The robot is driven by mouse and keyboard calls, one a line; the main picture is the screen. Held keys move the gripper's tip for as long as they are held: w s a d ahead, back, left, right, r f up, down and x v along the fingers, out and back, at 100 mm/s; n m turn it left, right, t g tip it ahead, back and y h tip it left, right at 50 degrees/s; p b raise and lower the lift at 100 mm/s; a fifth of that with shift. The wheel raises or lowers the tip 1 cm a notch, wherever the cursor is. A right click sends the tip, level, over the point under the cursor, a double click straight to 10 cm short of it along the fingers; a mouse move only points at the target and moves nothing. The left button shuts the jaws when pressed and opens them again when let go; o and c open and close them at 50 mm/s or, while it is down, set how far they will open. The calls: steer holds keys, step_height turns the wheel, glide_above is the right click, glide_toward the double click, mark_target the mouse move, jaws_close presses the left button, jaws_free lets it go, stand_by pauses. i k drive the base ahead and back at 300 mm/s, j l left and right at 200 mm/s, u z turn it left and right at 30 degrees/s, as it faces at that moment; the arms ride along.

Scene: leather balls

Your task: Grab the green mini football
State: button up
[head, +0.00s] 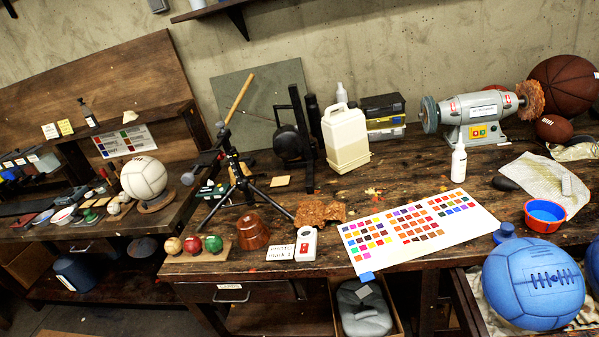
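A small green ball (213,244), which looks like the green mini football, sits at the right end of a small wooden stand (200,256) near the front left edge of the workbench. A small red ball (193,245) sits to its left, and a cream ball (174,245) sits at the left end. The green ball is fully visible from this side. My gripper does not show in the head view, so its position relative to the ball cannot be told.
A large blue ball (533,284) is at the front right.

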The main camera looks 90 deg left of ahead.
mark_target(213, 243)
steer(key=u, duration=3.15)
